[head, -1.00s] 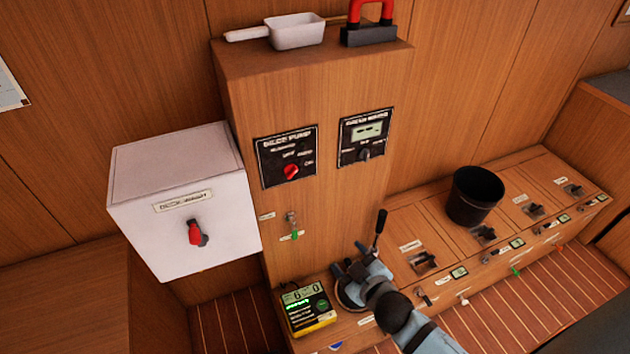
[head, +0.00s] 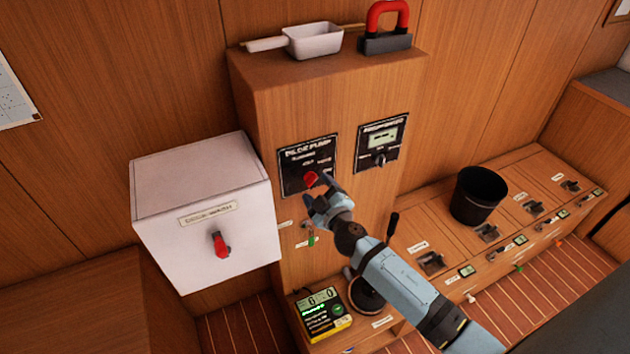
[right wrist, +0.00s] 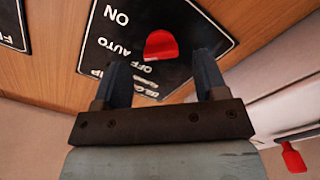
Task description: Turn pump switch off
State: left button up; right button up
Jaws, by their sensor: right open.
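The bilge pump panel (head: 300,160) is a black plate on the front of the wooden cabinet, with a red rotary switch (head: 311,179). In the right wrist view the red switch (right wrist: 161,45) shows beside the words ON, AUTO and OFF, which appear upside down; exactly which mark it points at I cannot tell. My right gripper (head: 316,193) is just below the switch in the head view. In the right wrist view its two open fingers (right wrist: 162,75) point at the panel, with the switch beyond and between them, apparently untouched. My left gripper is not in view.
A white deck wash box (head: 160,200) with a red switch (head: 220,244) stands left of the cabinet. A second black panel (head: 381,141) is to the right. A yellow-green meter (head: 323,313), an upright lever (head: 393,224) and a black bucket (head: 478,194) are lower.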

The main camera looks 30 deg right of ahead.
aim_at(311, 180)
jog(key=shift+w, duration=1.25)
jog(key=c, duration=0.9)
jog(key=shift+n, duration=0.4)
jog(key=n, duration=0.3)
jog(key=shift+n, duration=0.4)
jog(key=n, duration=0.4)
jog(key=shift+n, duration=0.3)
